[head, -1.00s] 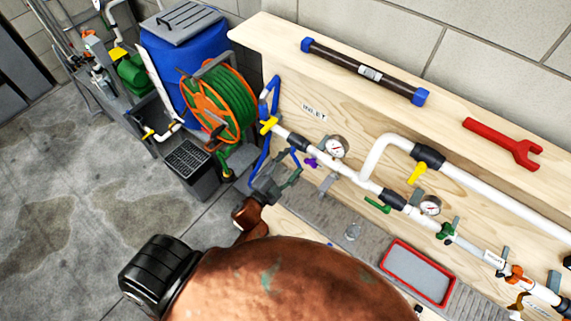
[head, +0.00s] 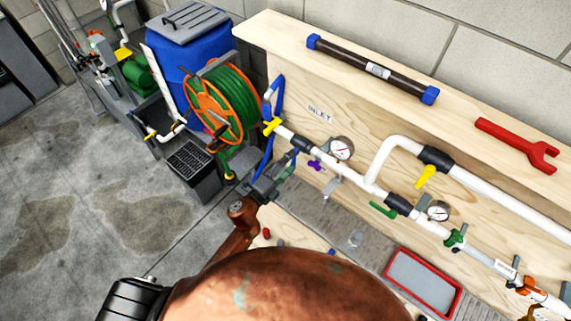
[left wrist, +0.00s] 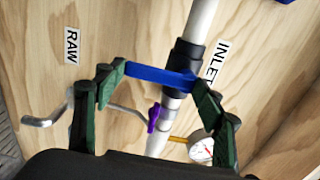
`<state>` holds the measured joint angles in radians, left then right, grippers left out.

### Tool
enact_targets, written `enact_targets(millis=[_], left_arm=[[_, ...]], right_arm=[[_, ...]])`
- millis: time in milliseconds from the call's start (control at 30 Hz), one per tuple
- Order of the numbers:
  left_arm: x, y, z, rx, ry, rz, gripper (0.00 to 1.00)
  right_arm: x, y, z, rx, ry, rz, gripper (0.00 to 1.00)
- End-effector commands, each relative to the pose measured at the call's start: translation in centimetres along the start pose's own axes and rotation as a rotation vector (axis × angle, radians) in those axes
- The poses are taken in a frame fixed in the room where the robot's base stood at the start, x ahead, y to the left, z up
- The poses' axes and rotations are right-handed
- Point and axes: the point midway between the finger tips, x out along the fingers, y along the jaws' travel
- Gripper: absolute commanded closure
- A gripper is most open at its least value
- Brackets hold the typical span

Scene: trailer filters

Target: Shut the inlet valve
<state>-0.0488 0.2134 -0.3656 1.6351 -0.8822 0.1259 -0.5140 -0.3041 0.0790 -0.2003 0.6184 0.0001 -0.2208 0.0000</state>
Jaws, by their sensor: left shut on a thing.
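The inlet valve is a black body (head: 300,144) on the white pipe near the INLET label (head: 319,113). In the left wrist view its blue handle (left wrist: 160,75) lies across the pipe, in front of the black body (left wrist: 187,57). My left gripper (head: 284,171) is below the valve in the head view. In the left wrist view its green fingers (left wrist: 157,76) stand apart, with their tips against the two ends of the blue handle. In the head view the gripper partly hides the handle. My right gripper is not in view.
A yellow handle (head: 271,126) is at the pipe's left end. A purple handle (head: 316,165) and a gauge (head: 342,149) are close by on the right. A hose reel (head: 222,105) stands left of the board. A red-rimmed tray (head: 423,283) is lower right.

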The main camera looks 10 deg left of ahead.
Motion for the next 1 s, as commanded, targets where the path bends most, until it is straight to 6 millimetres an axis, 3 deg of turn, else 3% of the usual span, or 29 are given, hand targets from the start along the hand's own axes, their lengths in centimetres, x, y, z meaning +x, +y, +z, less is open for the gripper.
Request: enact_targets(millis=[433, 467, 700, 1000], left_arm=[[0.02, 0.11, -0.09, 0.021, 0.003, 0.002, 0.80], [0.02, 0.11, -0.08, 0.021, 0.003, 0.002, 0.36], [0.01, 0.05, -0.05, 0.016, 0.002, 0.001, 0.19], [-0.09, 0.02, -0.04, 0.014, 0.002, 0.000, 0.19]], right_arm=[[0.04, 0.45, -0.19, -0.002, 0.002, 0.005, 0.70], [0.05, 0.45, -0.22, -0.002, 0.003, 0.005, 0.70], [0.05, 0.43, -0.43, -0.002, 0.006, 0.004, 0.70], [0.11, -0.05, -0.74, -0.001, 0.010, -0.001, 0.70]])
